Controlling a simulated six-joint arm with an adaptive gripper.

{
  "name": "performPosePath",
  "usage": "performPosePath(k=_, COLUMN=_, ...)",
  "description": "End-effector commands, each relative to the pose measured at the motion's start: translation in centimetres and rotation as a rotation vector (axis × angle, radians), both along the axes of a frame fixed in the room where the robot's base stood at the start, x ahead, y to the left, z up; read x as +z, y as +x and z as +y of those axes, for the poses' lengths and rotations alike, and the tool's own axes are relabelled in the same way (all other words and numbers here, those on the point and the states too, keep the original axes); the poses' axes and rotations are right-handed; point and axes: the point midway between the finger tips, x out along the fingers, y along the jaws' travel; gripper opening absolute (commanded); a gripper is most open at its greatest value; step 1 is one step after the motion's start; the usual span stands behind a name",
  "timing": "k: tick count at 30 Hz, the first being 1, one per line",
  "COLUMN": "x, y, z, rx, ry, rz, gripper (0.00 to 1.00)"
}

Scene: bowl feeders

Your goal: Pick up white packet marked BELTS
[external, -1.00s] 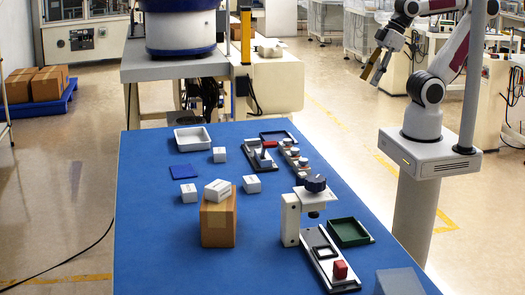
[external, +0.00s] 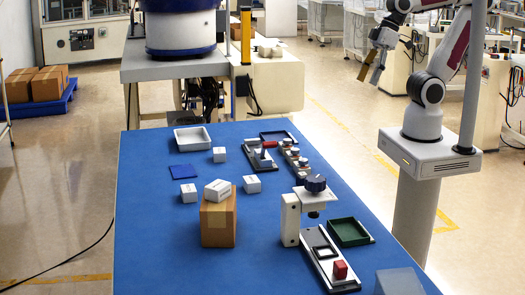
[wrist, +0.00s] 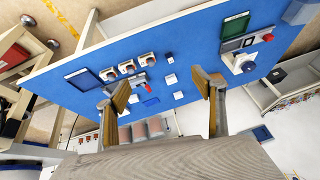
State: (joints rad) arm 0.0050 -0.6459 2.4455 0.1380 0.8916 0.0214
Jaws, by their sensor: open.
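Several small white packets with dark print lie on the blue table: one near the white tray (external: 219,154), one at the left (external: 189,192), one right of the cardboard box (external: 252,183). Another white packet (external: 217,190) rests tilted on top of the cardboard box (external: 218,222). The print is too small to tell which is marked BELTS. My gripper (external: 369,76) is open and empty, raised well to the right of the table and far from the packets. In the wrist view its open fingers (wrist: 162,82) frame the distant table.
On the blue table (external: 150,240) stand a white tray (external: 193,139), a blue pad (external: 184,171), a green tray (external: 349,232) and a press-like fixture (external: 291,220) with a dark knob. A red block (external: 340,269) sits near the front. The table's left front is clear.

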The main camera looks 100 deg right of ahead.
Motion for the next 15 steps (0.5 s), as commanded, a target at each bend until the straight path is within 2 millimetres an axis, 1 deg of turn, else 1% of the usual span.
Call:
performPosePath(k=6, x=0.4, y=3.2, z=3.0, rx=-0.073, ry=0.165, rz=0.055, gripper=0.68)
performPosePath(k=11, x=0.7, y=5.6, z=5.1, rx=-0.133, ry=0.286, rz=0.093, gripper=0.68)
performPosePath(k=15, x=0.9, y=8.0, z=6.7, rx=-0.19, ry=0.389, rz=0.128, gripper=0.68)
